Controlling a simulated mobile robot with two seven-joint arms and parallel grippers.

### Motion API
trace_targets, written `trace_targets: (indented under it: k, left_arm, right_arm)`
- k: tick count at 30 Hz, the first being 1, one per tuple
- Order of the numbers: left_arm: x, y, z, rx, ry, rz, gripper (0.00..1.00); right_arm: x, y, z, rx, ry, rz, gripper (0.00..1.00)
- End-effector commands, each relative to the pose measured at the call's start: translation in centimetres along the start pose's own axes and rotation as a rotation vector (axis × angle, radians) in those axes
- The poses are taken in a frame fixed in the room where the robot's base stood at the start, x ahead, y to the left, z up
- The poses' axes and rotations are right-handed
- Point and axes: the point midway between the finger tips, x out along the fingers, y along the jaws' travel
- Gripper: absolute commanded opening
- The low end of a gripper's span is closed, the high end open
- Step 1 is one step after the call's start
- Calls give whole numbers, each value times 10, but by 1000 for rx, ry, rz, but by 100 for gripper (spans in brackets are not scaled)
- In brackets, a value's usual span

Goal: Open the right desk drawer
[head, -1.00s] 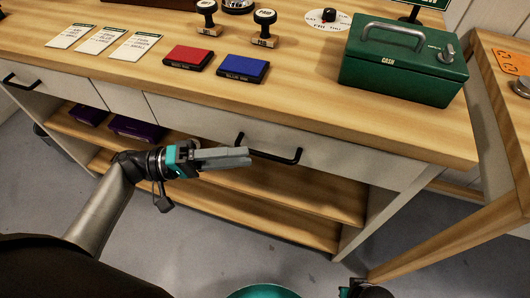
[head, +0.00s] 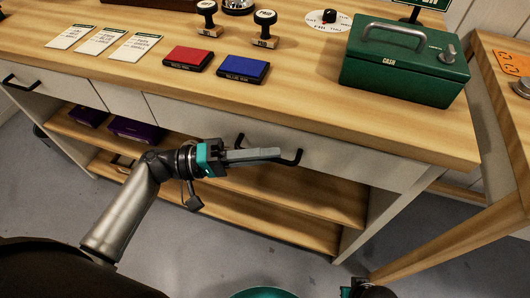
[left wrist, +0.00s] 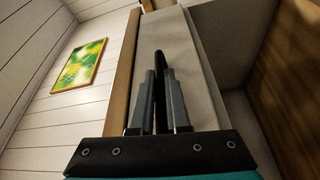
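The right desk drawer (head: 345,157) is a pale front panel under the wooden desktop. It looks flush with the desk. Its black bar handle (head: 291,160) runs sideways, and its middle is partly covered by my left gripper (head: 279,153). The gripper's grey fingers lie along the handle, pointing right. In the left wrist view, the fingers (left wrist: 160,75) stand close together with the dark handle (left wrist: 158,62) between them, its end showing past the tips. They appear shut on it. My right gripper (head: 368,290) is only a dark piece at the bottom edge; its fingers cannot be made out.
A green cash box (head: 405,65), red and blue ink pads (head: 243,70), stamps and cards stand on the desktop. Wooden shelves (head: 290,195) lie below the drawer. A side table (head: 500,110) stands at the right. The grey floor in front is open.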

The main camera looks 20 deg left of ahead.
Motion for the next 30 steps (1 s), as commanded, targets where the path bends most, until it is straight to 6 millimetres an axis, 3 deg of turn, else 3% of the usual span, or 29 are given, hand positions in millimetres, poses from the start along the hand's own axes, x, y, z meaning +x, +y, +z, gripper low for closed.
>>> trace_targets:
  k: [3,30]
  left_arm:
    - [0,0,0,0,0,0,0]
    - [0,0,0,0,0,-1,0]
  right_arm:
    - [0,0,0,0,1,0,0]
    - [0,0,1,0,-1,-1,0]
